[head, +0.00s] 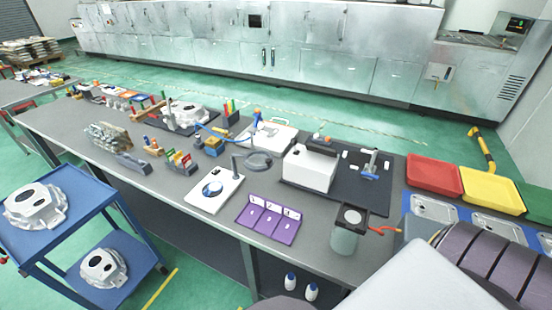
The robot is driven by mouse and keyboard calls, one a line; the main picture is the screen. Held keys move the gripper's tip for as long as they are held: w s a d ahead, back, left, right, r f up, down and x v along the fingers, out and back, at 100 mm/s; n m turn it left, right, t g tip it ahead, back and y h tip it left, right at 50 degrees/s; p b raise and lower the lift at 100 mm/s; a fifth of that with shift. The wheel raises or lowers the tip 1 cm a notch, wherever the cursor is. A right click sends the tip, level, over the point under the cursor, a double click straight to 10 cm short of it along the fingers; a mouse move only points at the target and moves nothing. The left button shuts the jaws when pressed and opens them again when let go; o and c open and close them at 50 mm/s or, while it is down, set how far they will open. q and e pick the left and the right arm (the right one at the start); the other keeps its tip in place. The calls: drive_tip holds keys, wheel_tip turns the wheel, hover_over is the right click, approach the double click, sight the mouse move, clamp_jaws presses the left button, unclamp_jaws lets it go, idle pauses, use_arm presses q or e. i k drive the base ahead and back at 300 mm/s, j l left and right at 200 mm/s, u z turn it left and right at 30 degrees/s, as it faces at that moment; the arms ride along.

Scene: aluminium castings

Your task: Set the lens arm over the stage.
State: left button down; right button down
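A white base plate (205,199) lies on the grey bench left of centre. It carries a round stage (212,188) with a pale blue and white disc face. A thin grey post (234,163) stands at the plate's far right corner. A dark grey round lens head (258,160), which appears to be the lens arm's end, is to the right of the post. It is off the plate and apart from the stage, with bench below it. The arm between post and lens is too small to make out clearly. Neither of my grippers is in view.
A purple tray (268,220) with compartments lies right of the white plate. A white box (308,169) stands on a black mat (370,194). A grey-green canister (345,239) is at the front edge. Red (434,174) and yellow (491,188) trays lie right.

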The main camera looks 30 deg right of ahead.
sight(269, 161)
drive_tip(key=z, duration=0.85)
drive_tip(key=k+j+u, duration=0.1)
drive_tip(key=k+j, duration=0.1)
drive_tip(key=j, duration=0.05)
